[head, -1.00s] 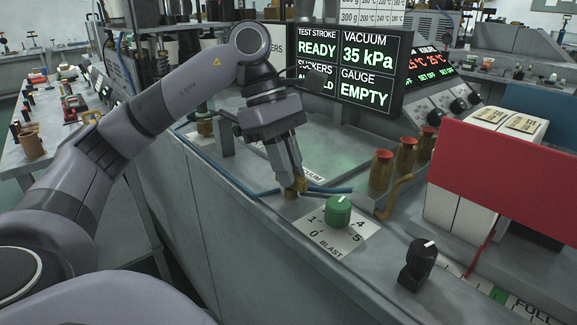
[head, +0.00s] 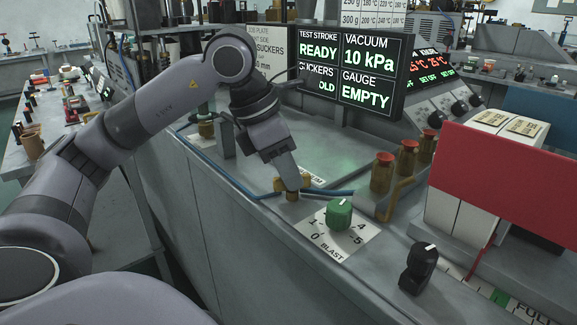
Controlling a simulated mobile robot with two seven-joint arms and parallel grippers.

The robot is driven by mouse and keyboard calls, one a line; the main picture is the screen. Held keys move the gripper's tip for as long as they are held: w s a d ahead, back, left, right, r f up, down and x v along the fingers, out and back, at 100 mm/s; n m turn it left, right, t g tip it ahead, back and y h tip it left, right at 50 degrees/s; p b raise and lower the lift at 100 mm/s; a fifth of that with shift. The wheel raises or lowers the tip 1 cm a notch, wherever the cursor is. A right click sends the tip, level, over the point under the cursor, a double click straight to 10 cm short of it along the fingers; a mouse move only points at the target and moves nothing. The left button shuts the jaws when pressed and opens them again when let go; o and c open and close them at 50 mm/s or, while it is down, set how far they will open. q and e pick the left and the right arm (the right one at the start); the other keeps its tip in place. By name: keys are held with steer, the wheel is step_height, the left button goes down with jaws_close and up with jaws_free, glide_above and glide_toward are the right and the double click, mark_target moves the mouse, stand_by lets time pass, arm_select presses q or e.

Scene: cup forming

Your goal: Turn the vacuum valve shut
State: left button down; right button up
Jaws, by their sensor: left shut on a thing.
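The vacuum valve (head: 292,196) is a small brass body on the grey bench, with blue hose running to it from both sides. My left gripper (head: 291,186) points down onto it and is shut on its handle, which the fingers largely hide. A label behind the valve is partly covered by the gripper. The display (head: 350,65) behind reads VACUUM 10 kPa, TEST STROKE READY and GAUGE EMPTY. My right gripper does not show.
A green BLAST knob (head: 338,214) on a white scale plate stands just right of the valve. A black knob (head: 418,268) is further right. Brass cylinders with red tops (head: 383,172) and a red panel (head: 505,175) stand to the right.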

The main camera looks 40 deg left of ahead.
arm_select(q)
steer(key=n+y, duration=0.1)
steer(key=n, duration=0.1)
steer(key=n+y+p, duration=0.1)
steer(key=n, duration=0.2)
steer(key=shift+d+t, duration=0.1)
steer(key=shift+t, duration=0.2)
steer(key=shift+n, duration=0.3)
steer(key=c, duration=1.1)
jaws_free()
steer(key=shift+c, duration=0.2)
steer(key=p+v, duration=0.1)
steer(key=v, duration=0.6)
steer(key=shift+p, duration=0.3)
steer(key=shift+s+r, duration=0.1)
